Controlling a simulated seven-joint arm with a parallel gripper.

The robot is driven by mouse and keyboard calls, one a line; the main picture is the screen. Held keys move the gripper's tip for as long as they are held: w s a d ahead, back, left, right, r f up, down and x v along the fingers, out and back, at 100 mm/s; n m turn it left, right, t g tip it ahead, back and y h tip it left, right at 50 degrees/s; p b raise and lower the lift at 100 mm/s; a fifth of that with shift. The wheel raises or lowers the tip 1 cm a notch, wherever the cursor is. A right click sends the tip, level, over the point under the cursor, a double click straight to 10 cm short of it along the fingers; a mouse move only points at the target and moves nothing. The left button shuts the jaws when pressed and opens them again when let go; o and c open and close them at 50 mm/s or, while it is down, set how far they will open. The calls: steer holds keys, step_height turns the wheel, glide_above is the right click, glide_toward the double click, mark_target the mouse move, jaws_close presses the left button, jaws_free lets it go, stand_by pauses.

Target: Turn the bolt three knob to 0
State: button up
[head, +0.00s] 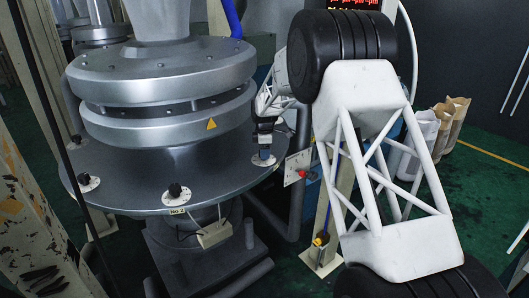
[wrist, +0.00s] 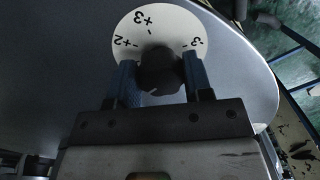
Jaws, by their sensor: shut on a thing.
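In the wrist view my gripper (wrist: 160,88) has its two blue fingers on either side of a dark knob (wrist: 160,68), shut on it. The knob stands on a white round dial (wrist: 178,22) with marks such as +2, +3 and -3. The 0 mark and the knob's pointer cannot be made out. In the head view my gripper (head: 264,157) is at the right edge of the round grey table (head: 230,180), and the knob there is hidden by it. The label naming this bolt is not visible.
Two other dark knobs on white dials stand on the table rim, one at the front (head: 175,190) beside a "No 2" label and one at the left (head: 84,180). The silver tower (head: 165,90) rises from the table's middle. A panel with a red button (head: 302,173) is right of the table.

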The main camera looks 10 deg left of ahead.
steer(key=n, duration=0.4)
stand_by(0.4)
steer(key=o, duration=0.9)
steer(key=shift+r, duration=0.1)
steer(key=shift+w+a+r, duration=0.1)
steer(key=shift+w+r, duration=0.05)
steer(key=shift+r, duration=3.7)
